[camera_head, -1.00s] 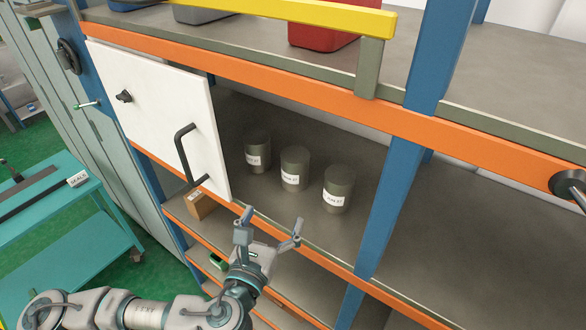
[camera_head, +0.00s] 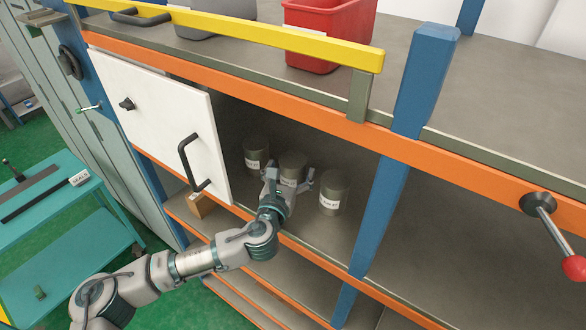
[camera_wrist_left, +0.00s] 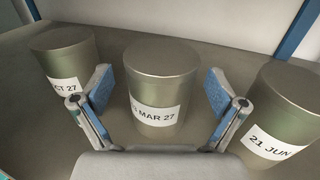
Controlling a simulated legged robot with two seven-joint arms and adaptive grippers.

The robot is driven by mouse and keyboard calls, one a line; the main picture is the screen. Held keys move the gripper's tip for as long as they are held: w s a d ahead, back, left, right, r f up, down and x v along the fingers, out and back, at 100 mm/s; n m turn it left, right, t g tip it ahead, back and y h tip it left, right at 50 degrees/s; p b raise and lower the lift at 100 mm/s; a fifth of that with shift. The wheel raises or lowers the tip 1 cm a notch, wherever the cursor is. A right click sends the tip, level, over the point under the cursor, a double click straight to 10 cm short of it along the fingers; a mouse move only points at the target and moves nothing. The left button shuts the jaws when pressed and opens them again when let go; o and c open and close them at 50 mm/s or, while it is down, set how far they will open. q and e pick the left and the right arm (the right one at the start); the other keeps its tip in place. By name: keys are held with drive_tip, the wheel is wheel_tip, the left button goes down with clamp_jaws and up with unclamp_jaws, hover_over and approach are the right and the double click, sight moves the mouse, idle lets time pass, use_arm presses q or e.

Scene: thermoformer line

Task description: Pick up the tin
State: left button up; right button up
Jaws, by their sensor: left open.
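Three grey-green tins with white labels stand upright in a row on the shelf behind the white door. The middle tin (camera_head: 292,166) has a label ending "MAR 27" in the wrist view (camera_wrist_left: 163,77). The left tin (camera_head: 256,154) shows "CT 27" on its label (camera_wrist_left: 66,84), and the right tin (camera_head: 335,190) shows "21 JUN" (camera_wrist_left: 270,143). My left gripper (camera_head: 291,184) is open in front of the middle tin. In the wrist view its blue-padded fingers (camera_wrist_left: 160,92) stand on either side of that tin, with small gaps visible. My right gripper is out of view.
A white door (camera_head: 160,120) with a black handle stands just left of the tins. A blue post (camera_head: 380,215) rises to their right. An orange beam (camera_head: 270,98) runs above the opening. A red bin (camera_head: 328,35) is on the upper shelf. A teal cart (camera_head: 60,235) stands at left.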

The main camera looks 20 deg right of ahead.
use_arm(q)
drive_tip(key=shift+w+d+f, duration=0.1)
drive_tip(key=shift+w+d, duration=0.3)
drive_tip(key=shift+d, duration=0.05)
drive_tip(key=c, duration=1.5)
